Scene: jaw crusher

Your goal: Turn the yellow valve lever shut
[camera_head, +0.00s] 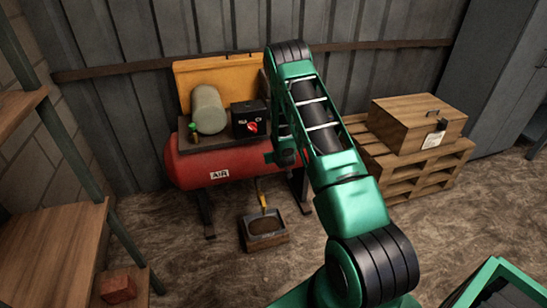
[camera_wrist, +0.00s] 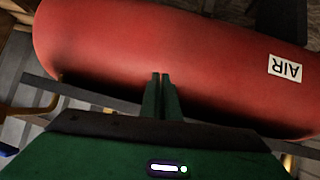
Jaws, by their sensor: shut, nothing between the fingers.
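The yellow valve lever (camera_head: 263,201) hangs below the red air tank (camera_head: 190,168) in the head view, just above a small tray (camera_head: 249,245) on the floor. It points roughly downward. My gripper's fingers (camera_wrist: 160,76) are together and empty in the wrist view, in front of the red tank (camera_wrist: 150,45), which appears upside down there. Whether the fingertips touch the tank I cannot tell. In the head view my arm hides the fingers. I cannot make out the lever for certain in the wrist view.
The compressor carries a black switch box (camera_head: 248,119) with a red knob and a beige cylinder (camera_head: 208,109). A wooden crate (camera_head: 402,128) on pallets (camera_head: 425,172) stands to the right. Wooden shelves (camera_head: 50,245) stand at left. The floor in front of the tray is mostly clear.

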